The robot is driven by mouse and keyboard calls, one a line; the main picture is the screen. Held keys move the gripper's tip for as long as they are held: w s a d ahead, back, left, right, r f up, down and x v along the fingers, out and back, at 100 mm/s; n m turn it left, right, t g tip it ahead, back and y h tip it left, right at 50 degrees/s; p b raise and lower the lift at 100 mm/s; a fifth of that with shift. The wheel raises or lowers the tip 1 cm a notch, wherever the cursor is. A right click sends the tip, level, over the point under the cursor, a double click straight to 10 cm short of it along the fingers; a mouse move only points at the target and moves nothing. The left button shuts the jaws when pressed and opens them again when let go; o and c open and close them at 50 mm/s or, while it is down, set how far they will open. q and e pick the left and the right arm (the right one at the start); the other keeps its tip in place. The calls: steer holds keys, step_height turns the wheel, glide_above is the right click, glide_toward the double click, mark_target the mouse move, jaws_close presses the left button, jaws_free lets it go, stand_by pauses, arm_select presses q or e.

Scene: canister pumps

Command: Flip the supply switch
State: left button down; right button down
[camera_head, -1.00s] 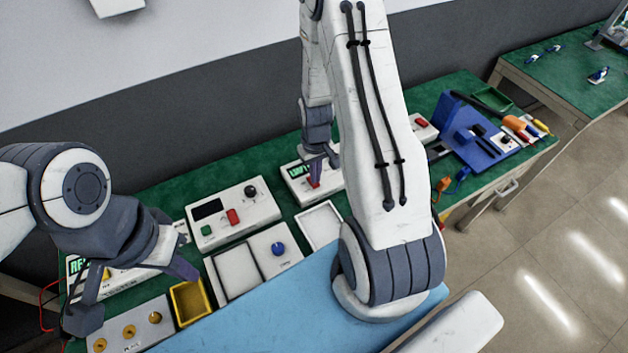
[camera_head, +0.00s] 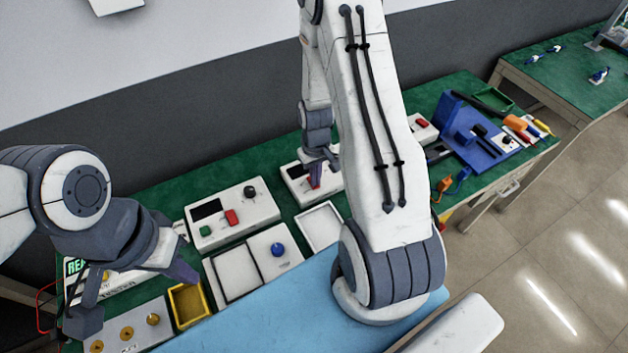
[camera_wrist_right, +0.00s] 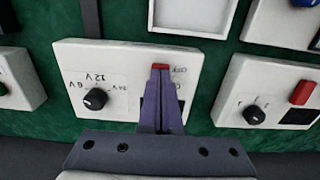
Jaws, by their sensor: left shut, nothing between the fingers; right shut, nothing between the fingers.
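The supply box (camera_head: 296,183) is a white unit with a dark display, near the centre of the bench. In the right wrist view it (camera_wrist_right: 75,60) shows a black knob (camera_wrist_right: 95,99) marked with voltages and a red switch (camera_wrist_right: 160,66). My right gripper (camera_head: 315,183) is shut and empty, pointing down onto the box. In the right wrist view its purple fingertips (camera_wrist_right: 160,72) are at the red switch, seemingly touching it and hiding part of it. My left gripper (camera_head: 188,276) is shut and empty, above the yellow tray (camera_head: 188,304) at the left.
Another white box (camera_head: 232,214) with a red switch, green button and knob stands left of the supply. An empty white tray (camera_head: 337,218) lies in front. A panel with a blue knob (camera_head: 277,250) and a blue mat (camera_head: 270,315) lie nearer. A blue stand (camera_head: 478,140) is at right.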

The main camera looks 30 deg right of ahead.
step_height(320, 180, up, 7)
steer(key=p, duration=0.5)
steer(key=shift+p, duration=0.35)
steer(key=s+a+r+n, duration=0.2)
steer(key=a+r+n, duration=0.1)
steer(key=a+r, duration=0.95)
steer(key=s+a+r+n, duration=0.2)
steer(key=s+a+r, duration=0.2)
steer(key=s+a, duration=0.2)
steer(key=s+a+r+n+y+b, duration=0.1)
steer(key=s+a+r+n, duration=0.2)
steer(key=s, duration=0.7)
steer(key=a+r, duration=0.1)
steer(key=a, duration=0.1)
steer(key=shift+s+a+r+b, duration=0.2)
steer(key=shift+s+a+b, duration=0.05)
steer(key=shift+a+b, duration=0.1)
